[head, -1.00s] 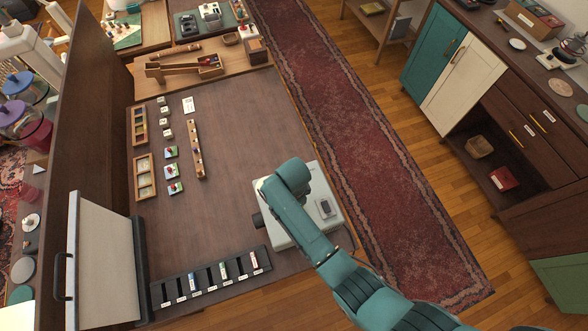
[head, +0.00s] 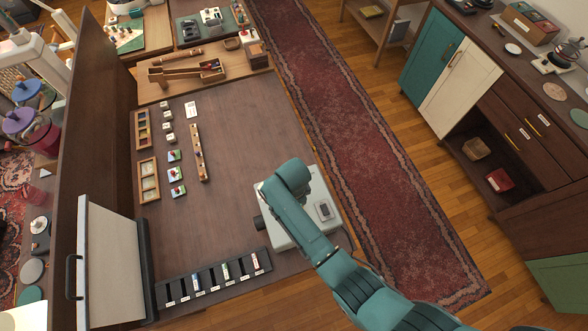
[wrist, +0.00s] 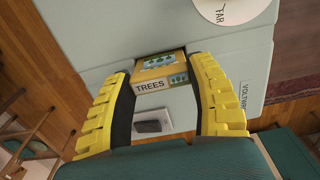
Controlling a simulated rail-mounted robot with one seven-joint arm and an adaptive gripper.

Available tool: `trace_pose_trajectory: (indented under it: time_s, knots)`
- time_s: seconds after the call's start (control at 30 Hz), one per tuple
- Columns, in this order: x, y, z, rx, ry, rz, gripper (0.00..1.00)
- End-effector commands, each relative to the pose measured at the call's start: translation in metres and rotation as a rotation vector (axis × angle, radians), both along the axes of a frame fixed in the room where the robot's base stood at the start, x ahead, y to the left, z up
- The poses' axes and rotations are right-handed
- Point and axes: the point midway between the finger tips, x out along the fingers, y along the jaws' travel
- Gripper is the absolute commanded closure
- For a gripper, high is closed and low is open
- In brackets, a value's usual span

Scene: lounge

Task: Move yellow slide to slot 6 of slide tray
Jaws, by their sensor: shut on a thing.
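The yellow slide (wrist: 160,64) with a tree picture and a "TREES" label shows in the wrist view between the yellow-padded fingers of my gripper (wrist: 162,74). The gripper is shut on it, above a pale grey device. In the head view my teal arm hides the gripper and the slide. The dark slide tray (head: 212,278) lies along the near edge of the table, left of the pale device. It holds a blue slide (head: 196,281), a green slide (head: 226,270) and a red-and-white slide (head: 256,263); other slots look empty. Its slot labels are too small to read.
The pale device (head: 325,193) stands at the table's right edge beneath my arm. A pale upright panel (head: 108,265) stands left of the tray. Wooden trays (head: 149,182), small cards and a wooden strip (head: 198,152) lie farther back. The table's middle is clear.

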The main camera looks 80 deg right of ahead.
Motion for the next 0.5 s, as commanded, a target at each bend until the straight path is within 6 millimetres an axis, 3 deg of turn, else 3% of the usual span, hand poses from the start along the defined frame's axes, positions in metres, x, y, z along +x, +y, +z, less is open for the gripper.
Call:
trace_pose_trajectory:
  time_s: [0.5]
  knots:
    - [0.000, 0.000, 0.025, -0.001, -0.001, 0.000, 0.80]
